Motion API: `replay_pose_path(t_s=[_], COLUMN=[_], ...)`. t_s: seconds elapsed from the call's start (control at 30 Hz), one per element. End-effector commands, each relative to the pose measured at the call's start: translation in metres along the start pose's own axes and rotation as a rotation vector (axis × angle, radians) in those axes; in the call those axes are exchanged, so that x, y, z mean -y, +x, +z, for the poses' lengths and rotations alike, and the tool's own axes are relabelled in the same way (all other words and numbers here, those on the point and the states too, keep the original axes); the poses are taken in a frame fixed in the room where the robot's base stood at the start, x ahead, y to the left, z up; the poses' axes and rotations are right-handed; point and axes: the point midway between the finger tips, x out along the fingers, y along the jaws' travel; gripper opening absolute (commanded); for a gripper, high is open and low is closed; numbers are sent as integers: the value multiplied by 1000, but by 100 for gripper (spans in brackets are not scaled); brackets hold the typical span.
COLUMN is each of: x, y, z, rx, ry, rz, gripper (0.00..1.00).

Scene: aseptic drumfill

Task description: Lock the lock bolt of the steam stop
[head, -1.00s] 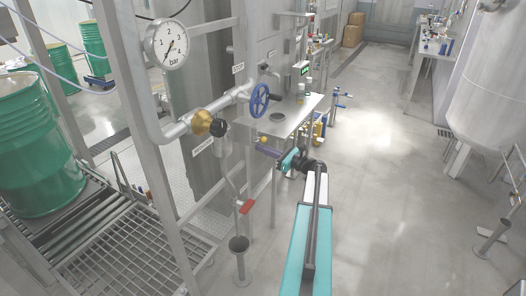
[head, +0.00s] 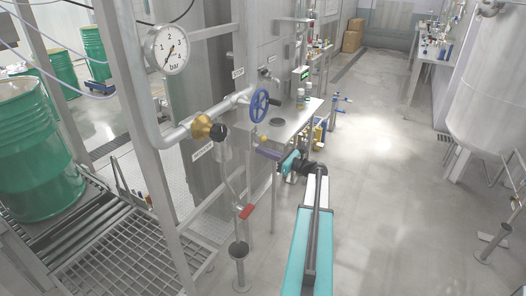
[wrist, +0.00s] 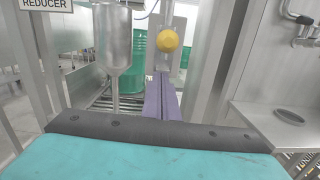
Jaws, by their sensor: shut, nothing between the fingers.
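A yellow round knob (head: 264,138) shows just beyond the tip of my gripper, and it is also ahead of the fingers in the wrist view (wrist: 168,40). I take it for the lock bolt's knob, but its bolt and lock position cannot be made out. A blue handwheel (head: 259,105) sits on the silver pipe, up and left of my gripper. My gripper (head: 266,153) has purple fingers, which also show in the wrist view (wrist: 161,92). They are shut and empty, pointing at the knob with no clear contact.
A pressure gauge (head: 167,49), a brass fitting (head: 202,126) and a red handle (head: 247,211) are at the left. A steel shelf (head: 290,124) lies behind my gripper. A steel cylinder (wrist: 118,48) hangs left of the fingers.

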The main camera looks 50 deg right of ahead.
Motion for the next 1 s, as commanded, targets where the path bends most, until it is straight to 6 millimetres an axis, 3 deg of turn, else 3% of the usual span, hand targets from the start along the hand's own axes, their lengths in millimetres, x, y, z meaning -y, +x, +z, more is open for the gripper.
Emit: replay_pose_path(t_s=[0.17, 0.63, 1.0], x=[0, -1, -2], y=[-6, -83, -103], z=[-30, -27, -25], rx=[-5, -6, -7], ry=[3, 2, 2], rz=[1, 1, 4], gripper=[0, 0, 0])
